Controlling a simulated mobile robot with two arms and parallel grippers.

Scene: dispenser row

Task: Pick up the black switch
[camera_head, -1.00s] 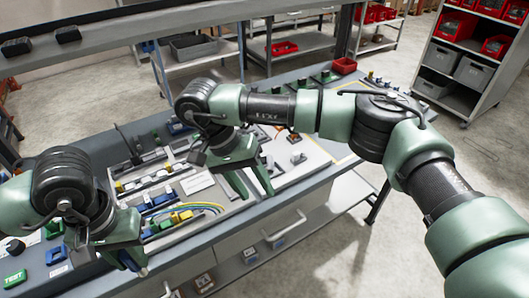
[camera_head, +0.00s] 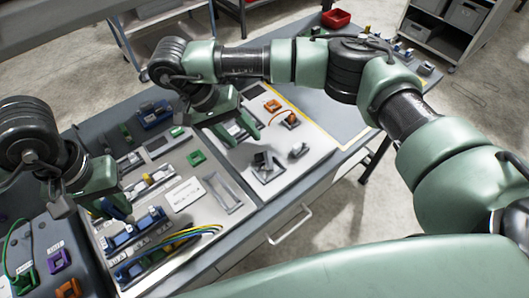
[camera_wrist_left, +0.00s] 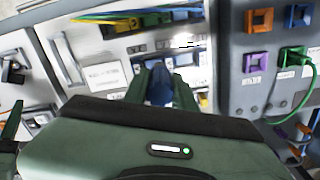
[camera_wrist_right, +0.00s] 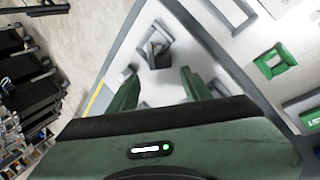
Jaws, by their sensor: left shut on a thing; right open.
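The black switch (camera_head: 264,160) sits on a grey square frame on the light panel, right of and below my right gripper (camera_head: 246,134) in the head view. In the right wrist view the black switch (camera_wrist_right: 156,52) lies beyond the fingertips of my right gripper (camera_wrist_right: 156,76), apart from them. That gripper is open and empty. My left gripper (camera_wrist_left: 158,78) is shut on a blue part (camera_wrist_left: 158,90), seen between its fingers in the left wrist view. In the head view my left gripper (camera_head: 116,207) is above the left part of the panel, and its fingertips are partly hidden.
A small grey part (camera_head: 299,150) stands right of the switch. Orange parts (camera_head: 272,106) and a green frame (camera_head: 196,158) are on the panel. Blue and yellow parts with cables (camera_head: 160,255) are at the lower left.

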